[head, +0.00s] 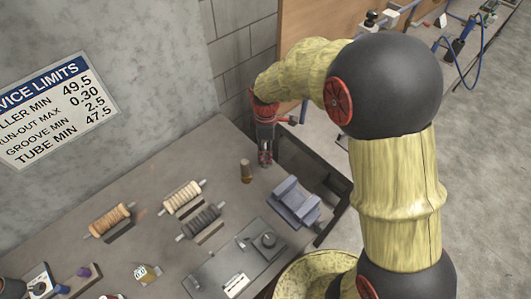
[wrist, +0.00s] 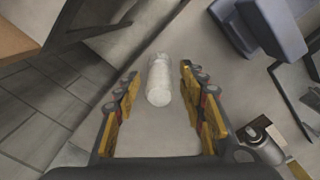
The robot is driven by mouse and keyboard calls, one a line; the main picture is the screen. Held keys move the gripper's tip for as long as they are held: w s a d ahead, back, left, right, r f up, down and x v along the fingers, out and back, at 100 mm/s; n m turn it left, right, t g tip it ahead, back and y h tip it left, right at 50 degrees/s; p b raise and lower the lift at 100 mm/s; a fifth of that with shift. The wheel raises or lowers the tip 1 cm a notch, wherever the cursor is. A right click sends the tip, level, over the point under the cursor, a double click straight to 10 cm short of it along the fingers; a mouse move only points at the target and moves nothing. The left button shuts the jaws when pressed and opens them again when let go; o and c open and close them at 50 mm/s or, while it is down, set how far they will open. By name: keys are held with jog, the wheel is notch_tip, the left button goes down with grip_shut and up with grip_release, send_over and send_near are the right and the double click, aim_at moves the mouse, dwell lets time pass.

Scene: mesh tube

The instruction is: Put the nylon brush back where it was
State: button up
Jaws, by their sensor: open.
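My gripper (head: 265,160) points down over the bench's far right corner in the head view. In the wrist view its fingers (wrist: 161,105) are open, one on each side of a white cylinder (wrist: 158,85) with a narrower far end. A gap shows on both sides of it. I cannot tell whether this cylinder is the nylon brush. Three roller-like pieces with end shafts lie on the bench in the head view: a tan one (head: 109,219), a cream one (head: 183,197) and a dark grey one (head: 203,222). None is marked as nylon.
A brown cylinder (head: 246,171) stands close left of my gripper. A blue-grey block (head: 296,203) sits to the right. A grey plate fixture (head: 240,265) lies nearer. The bench (head: 150,180) is clear between the rollers and the wall sign (head: 55,110).

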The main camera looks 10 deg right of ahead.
notch_tip(320, 180, up, 9)
jog(key=shift+f+p, duration=0.1)
jog(key=shift+p, duration=0.7)
jog(key=shift+d+r, duration=0.1)
jog(key=shift+r, duration=0.4)
jog(key=s+d+r+m+t, duration=0.2)
jog(key=s+d+r+m, duration=0.3)
jog(key=s+r+m, duration=0.3)
jog(key=s+d+r+m+t, duration=0.3)
jog(key=s+d+r+m, duration=0.2)
jog(key=s, duration=0.9)
notch_tip(320, 180, up, 3)
jog(key=m, duration=0.3)
jog(key=shift+s+d+t, duration=0.15)
jog(key=shift+s+t, duration=0.05)
jog(key=shift+t, duration=0.1)
jog(key=shift+f+b, duration=0.7)
jog(key=shift+f, duration=0.05)
